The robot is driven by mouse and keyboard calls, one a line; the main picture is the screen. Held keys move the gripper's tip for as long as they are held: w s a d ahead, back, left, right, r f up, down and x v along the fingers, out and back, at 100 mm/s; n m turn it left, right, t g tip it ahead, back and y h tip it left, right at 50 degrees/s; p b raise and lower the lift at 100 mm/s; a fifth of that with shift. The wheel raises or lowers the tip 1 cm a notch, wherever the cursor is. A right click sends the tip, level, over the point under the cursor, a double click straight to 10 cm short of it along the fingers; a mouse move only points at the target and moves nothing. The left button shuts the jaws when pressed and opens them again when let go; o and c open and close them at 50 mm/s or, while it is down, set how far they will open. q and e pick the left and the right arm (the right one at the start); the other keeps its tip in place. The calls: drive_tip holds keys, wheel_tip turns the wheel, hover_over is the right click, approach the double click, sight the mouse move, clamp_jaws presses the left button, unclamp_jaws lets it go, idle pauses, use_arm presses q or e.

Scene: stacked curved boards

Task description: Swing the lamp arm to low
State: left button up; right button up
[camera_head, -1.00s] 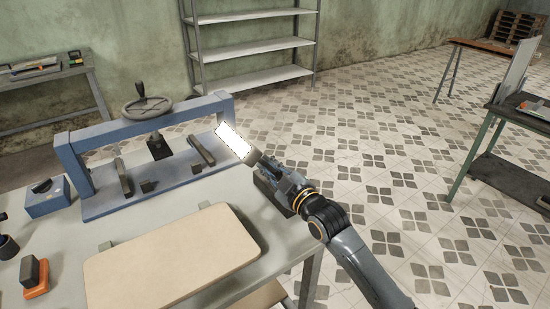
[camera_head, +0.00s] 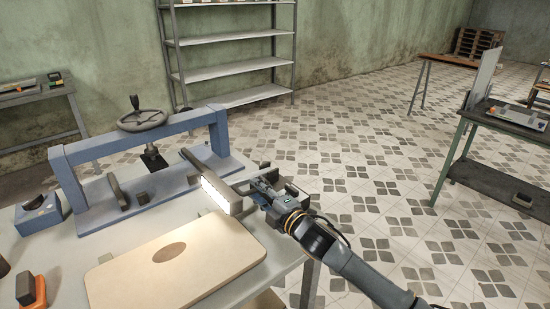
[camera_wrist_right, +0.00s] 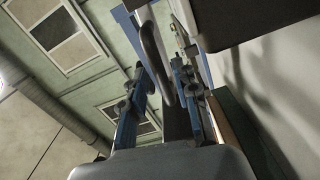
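The lamp head (camera_head: 221,193) is a bright white glowing bar in a grey housing. In the head view it hangs tilted, low over the table's right side, just above the far right corner of the beige board. My right gripper (camera_head: 257,188) is at the lamp's right end, beside its short grey stem. In the right wrist view its blue fingers (camera_wrist_right: 160,88) stand on either side of a dark curved bar (camera_wrist_right: 153,52), perhaps part of the lamp. Whether they press on it is unclear. My left gripper is not in view.
The beige board (camera_head: 215,275) with an oval mark lies on the table. Behind it stands a blue press frame (camera_head: 135,133) with a handwheel (camera_head: 142,120). A blue box (camera_head: 38,213) and an orange-based block (camera_head: 40,291) are at left. Open tiled floor is at right.

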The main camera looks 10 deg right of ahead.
drive_tip(key=shift+w+d, duration=0.1)
drive_tip(key=shift+d, duration=0.15)
drive_tip(key=shift+s+d+r+p, duration=0.1)
drive_tip(key=shift+s+d+p, duration=0.05)
drive_tip(key=shift+s+p, duration=0.3)
drive_tip(key=p+v, duration=0.1)
drive_tip(key=v, duration=0.2)
drive_tip(key=shift+s+d+p, duration=0.15)
drive_tip(key=shift+s+p, duration=0.1)
drive_tip(key=shift+p, duration=0.05)
drive_tip(key=shift+p+v, duration=0.4)
drive_tip(key=shift+v, duration=0.9)
drive_tip(key=shift+w, duration=0.1)
